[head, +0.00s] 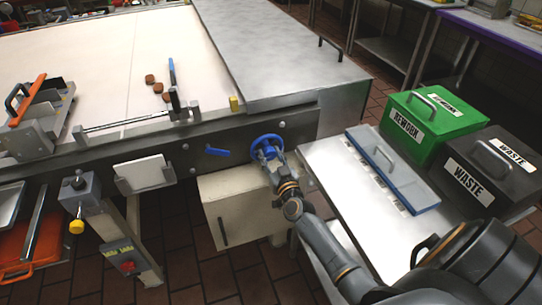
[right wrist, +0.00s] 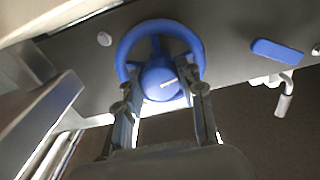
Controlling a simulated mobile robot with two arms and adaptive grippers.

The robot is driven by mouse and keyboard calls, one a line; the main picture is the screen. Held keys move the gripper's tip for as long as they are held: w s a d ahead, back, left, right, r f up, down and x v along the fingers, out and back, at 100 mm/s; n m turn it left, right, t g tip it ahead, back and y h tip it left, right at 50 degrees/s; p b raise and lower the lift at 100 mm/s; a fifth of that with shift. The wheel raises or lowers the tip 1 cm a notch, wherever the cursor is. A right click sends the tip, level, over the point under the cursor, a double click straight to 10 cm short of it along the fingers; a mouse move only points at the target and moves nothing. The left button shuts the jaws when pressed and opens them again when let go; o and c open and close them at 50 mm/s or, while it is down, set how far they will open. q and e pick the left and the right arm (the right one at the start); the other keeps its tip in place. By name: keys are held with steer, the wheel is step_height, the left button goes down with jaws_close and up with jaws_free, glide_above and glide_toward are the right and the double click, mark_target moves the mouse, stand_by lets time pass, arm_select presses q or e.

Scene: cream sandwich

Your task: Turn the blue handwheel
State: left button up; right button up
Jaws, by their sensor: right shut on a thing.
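The blue handwheel (head: 267,146) is mounted on the dark front rail of the conveyor in the head view. In the right wrist view the handwheel (right wrist: 193,45) shows as a blue ring with a round blue hub (right wrist: 161,80) in front. My right gripper (head: 270,160) is at the wheel, with its fingers on both sides of the hub. In the right wrist view the gripper (right wrist: 162,100) is shut on the hub. The lower part of the ring is hidden behind the hub and fingers. My left gripper is not in view.
A blue lever (head: 217,152) sits on the rail left of the wheel. A cream box (head: 240,208) hangs below. A steel side table (head: 340,180) with a blue-edged tray (head: 395,170) stands right, beside the green REWORK bin (head: 425,118) and dark WASTE bin (head: 490,170).

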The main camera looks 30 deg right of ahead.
steer(key=m, duration=0.6)
steer(key=shift+r, duration=0.2)
steer(key=m+b, duration=0.1)
steer(key=m, duration=0.5)
steer(key=shift+m, duration=0.4)
steer(key=m+b, duration=0.1)
steer(key=m, duration=0.8)
steer(key=shift+r+m+b, duration=0.1)
steer(key=shift+m+b, duration=0.25)
steer(key=shift+m, duration=1.65)
